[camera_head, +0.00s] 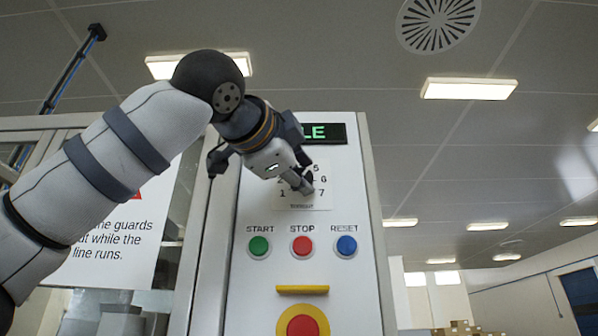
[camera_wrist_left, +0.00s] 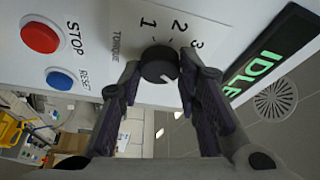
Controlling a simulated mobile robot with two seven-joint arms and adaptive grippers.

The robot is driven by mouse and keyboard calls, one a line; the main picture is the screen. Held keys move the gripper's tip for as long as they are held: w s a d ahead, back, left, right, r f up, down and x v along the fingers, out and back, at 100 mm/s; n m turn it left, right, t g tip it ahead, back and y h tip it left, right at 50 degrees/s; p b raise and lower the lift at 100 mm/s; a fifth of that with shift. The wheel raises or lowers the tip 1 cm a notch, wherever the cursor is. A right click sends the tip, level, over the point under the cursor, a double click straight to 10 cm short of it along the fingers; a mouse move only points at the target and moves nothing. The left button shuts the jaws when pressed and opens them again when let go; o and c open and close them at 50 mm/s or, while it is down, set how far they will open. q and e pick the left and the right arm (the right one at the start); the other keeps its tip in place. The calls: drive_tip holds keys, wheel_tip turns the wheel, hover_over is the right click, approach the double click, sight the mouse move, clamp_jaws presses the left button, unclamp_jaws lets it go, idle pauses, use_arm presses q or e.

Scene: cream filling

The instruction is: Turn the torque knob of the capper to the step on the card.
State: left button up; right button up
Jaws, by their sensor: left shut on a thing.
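The white capper panel (camera_head: 255,200) stands upright ahead. Its dark round torque knob (camera_wrist_left: 160,64) sits between my left gripper's fingers in the left wrist view, and the fingers are shut on its sides. A pale pointer mark on the knob faces low in that view, away from the 1, roughly to the panel's right side; the number there is hidden. The numbers 1, 2 and 3 show around it. In the head view my left gripper (camera_head: 304,186) covers the knob, with 5, 6 and 7 visible to its right. I see no step card. My right gripper is out of view.
Below the dial are the green START (camera_head: 259,246), red STOP (camera_head: 302,246) and blue RESET (camera_head: 347,246) buttons. A red emergency button (camera_head: 303,326) on yellow is lower. A display (camera_head: 325,133) above reads IDLE in the left wrist view. A guard sign (camera_head: 115,240) is left.

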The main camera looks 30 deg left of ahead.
use_arm(q)
drive_tip(key=m+g, duration=0.1)
drive_tip(key=m, duration=0.3)
drive_tip(key=shift+r+g+h, duration=0.2)
drive_tip(key=shift+g+h, duration=0.1)
drive_tip(key=shift+g, duration=0.1)
drive_tip(key=shift+r+m+g, duration=0.15)
drive_tip(key=shift+m+g, duration=0.75)
drive_tip(key=shift+m, duration=1.1)
drive_tip(key=o, duration=1.1)
drive_tip(key=shift+o, duration=0.2)
drive_tip(key=v, duration=1.2)
drive_tip(key=shift+d, duration=0.15)
